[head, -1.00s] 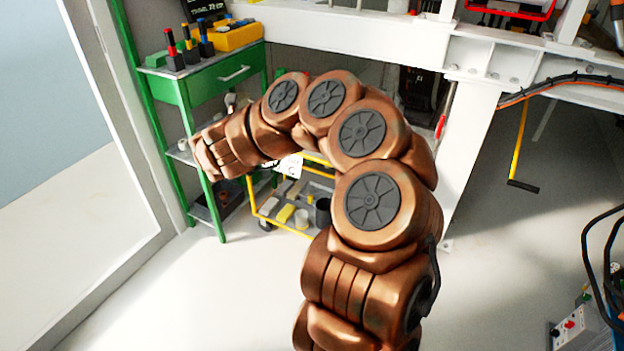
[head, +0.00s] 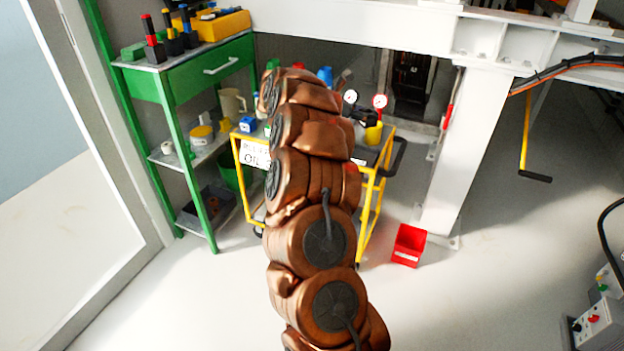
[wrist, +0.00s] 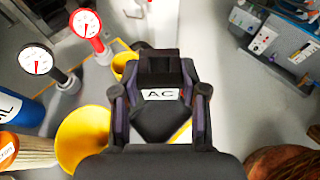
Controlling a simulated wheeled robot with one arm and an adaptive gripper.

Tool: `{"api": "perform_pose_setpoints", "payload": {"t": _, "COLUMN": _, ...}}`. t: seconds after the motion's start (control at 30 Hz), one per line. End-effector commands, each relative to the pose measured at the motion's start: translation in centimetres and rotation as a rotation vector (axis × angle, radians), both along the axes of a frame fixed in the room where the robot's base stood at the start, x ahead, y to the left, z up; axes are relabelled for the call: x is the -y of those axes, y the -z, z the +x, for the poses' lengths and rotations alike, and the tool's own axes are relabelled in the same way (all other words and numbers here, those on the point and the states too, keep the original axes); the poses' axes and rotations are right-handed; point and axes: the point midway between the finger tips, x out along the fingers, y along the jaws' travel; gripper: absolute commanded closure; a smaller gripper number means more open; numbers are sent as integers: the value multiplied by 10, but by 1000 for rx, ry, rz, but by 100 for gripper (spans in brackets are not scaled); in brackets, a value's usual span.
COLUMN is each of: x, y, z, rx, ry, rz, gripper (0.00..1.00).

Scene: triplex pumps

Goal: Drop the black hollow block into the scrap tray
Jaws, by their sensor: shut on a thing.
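In the wrist view, my gripper (wrist: 160,90) is shut on a black block (wrist: 158,66), which shows at the fingertips. A white patch lettered "AC" shows between the fingers; I cannot tell what bears it. A dark tray (head: 207,207) stands on the bottom of the green shelf unit at the left. I cannot read a label that marks it as the scrap tray.
A yellow-framed trolley (head: 368,205) stands behind my arm, with gauges (head: 380,101) on its top. A red bin (head: 408,245) is on the floor by a white post (head: 462,150). A yellow funnel (wrist: 82,138) shows in the wrist view.

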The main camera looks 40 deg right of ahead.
Motion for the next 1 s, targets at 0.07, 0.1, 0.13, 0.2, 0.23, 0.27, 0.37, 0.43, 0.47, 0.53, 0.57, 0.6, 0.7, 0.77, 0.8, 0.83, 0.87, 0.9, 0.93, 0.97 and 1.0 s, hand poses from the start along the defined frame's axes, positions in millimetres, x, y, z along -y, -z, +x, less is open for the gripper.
{"api": "perform_pose_setpoints", "payload": {"t": 0.07, "x": 6, "y": 3, "z": -6, "rx": -1, "ry": 29, "rz": -2, "gripper": 100}}
{"api": "perform_pose_setpoints", "payload": {"t": 0.1, "x": 7, "y": 4, "z": -7, "rx": -1, "ry": 38, "rz": -2, "gripper": 100}}
{"api": "perform_pose_setpoints", "payload": {"t": 0.13, "x": 8, "y": 4, "z": -8, "rx": -1, "ry": 42, "rz": -1, "gripper": 100}}
{"api": "perform_pose_setpoints", "payload": {"t": 0.2, "x": 8, "y": 6, "z": -9, "rx": -1, "ry": 48, "rz": 1, "gripper": 100}}
{"api": "perform_pose_setpoints", "payload": {"t": 0.23, "x": 8, "y": 7, "z": -9, "rx": -2, "ry": 49, "rz": 1, "gripper": 100}}
{"api": "perform_pose_setpoints", "payload": {"t": 0.27, "x": 8, "y": 9, "z": -9, "rx": -2, "ry": 49, "rz": 1, "gripper": 100}}
{"api": "perform_pose_setpoints", "payload": {"t": 0.37, "x": 8, "y": 16, "z": -8, "rx": -1, "ry": 46, "rz": -1, "gripper": 100}}
{"api": "perform_pose_setpoints", "payload": {"t": 0.43, "x": 8, "y": 23, "z": -8, "rx": -2, "ry": 46, "rz": 0, "gripper": 100}}
{"api": "perform_pose_setpoints", "payload": {"t": 0.47, "x": 8, "y": 27, "z": -8, "rx": -2, "ry": 46, "rz": 0, "gripper": 100}}
{"api": "perform_pose_setpoints", "payload": {"t": 0.53, "x": 8, "y": 35, "z": -8, "rx": -4, "ry": 45, "rz": 0, "gripper": 100}}
{"api": "perform_pose_setpoints", "payload": {"t": 0.57, "x": 8, "y": 38, "z": -9, "rx": -4, "ry": 46, "rz": 1, "gripper": 100}}
{"api": "perform_pose_setpoints", "payload": {"t": 0.6, "x": 8, "y": 43, "z": -9, "rx": -5, "ry": 47, "rz": 2, "gripper": 100}}
{"api": "perform_pose_setpoints", "payload": {"t": 0.7, "x": 8, "y": 52, "z": -9, "rx": -6, "ry": 47, "rz": 0, "gripper": 100}}
{"api": "perform_pose_setpoints", "payload": {"t": 0.77, "x": 8, "y": 56, "z": -9, "rx": -6, "ry": 47, "rz": 0, "gripper": 100}}
{"api": "perform_pose_setpoints", "payload": {"t": 0.8, "x": 9, "y": 58, "z": -10, "rx": -5, "ry": 48, "rz": 0, "gripper": 100}}
{"api": "perform_pose_setpoints", "payload": {"t": 0.83, "x": 9, "y": 60, "z": -10, "rx": -5, "ry": 49, "rz": 0, "gripper": 100}}
{"api": "perform_pose_setpoints", "payload": {"t": 0.87, "x": 9, "y": 61, "z": -10, "rx": -3, "ry": 50, "rz": 0, "gripper": 100}}
{"api": "perform_pose_setpoints", "payload": {"t": 0.9, "x": 9, "y": 62, "z": -10, "rx": -2, "ry": 50, "rz": 0, "gripper": 100}}
{"api": "perform_pose_setpoints", "payload": {"t": 0.93, "x": 9, "y": 63, "z": -10, "rx": -2, "ry": 50, "rz": 0, "gripper": 100}}
{"api": "perform_pose_setpoints", "payload": {"t": 0.97, "x": 9, "y": 63, "z": -10, "rx": -2, "ry": 50, "rz": 0, "gripper": 100}}
{"api": "perform_pose_setpoints", "payload": {"t": 1.0, "x": 9, "y": 64, "z": -10, "rx": -2, "ry": 49, "rz": 1, "gripper": 100}}
